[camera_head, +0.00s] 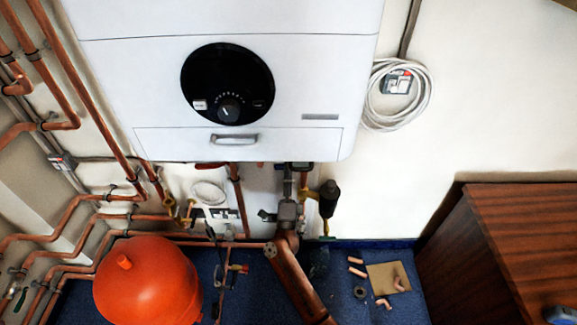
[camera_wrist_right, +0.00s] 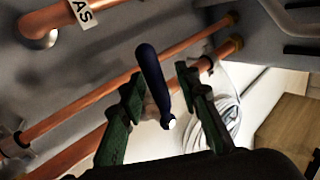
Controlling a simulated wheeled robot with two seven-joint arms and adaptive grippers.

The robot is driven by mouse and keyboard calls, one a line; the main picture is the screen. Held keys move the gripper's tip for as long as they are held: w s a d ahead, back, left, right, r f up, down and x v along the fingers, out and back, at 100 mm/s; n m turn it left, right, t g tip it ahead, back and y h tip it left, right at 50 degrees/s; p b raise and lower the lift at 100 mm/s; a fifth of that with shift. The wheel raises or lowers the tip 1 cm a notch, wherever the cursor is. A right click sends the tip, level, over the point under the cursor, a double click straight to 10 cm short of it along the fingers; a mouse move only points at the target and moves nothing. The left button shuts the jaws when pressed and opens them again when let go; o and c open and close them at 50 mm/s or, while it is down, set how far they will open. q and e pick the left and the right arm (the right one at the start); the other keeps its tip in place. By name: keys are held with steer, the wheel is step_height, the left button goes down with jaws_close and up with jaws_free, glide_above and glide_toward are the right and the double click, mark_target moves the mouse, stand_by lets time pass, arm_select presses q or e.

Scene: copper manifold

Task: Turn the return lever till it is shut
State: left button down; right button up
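In the right wrist view a dark blue lever handle (camera_wrist_right: 151,75) with a pale near end stands between the two green fingers of my right gripper (camera_wrist_right: 160,76). The fingers are apart, one on each side of the handle. The left finger is close to it; I cannot tell whether it touches. A clear gap shows on the right side. The lever's pivot is hidden behind the handle and fingers. In the head view I cannot make out the lever or the fingertips clearly below the boiler. My left gripper is not in view.
The white boiler (camera_head: 120,75) hangs over the pipes. Copper pipes (camera_wrist_right: 90,97) run behind the lever. An orange vessel (camera_head: 148,285) stands at lower left, and a wooden cabinet (camera_head: 525,235) at right. Loose copper pieces lie by a tan board (camera_head: 380,274) on the blue floor.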

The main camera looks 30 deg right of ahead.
steer(key=v, duration=1.1)
steer(key=shift+s+f, duration=0.2)
steer(key=shift+f, duration=0.1)
steer(key=shift+a+f, duration=0.1)
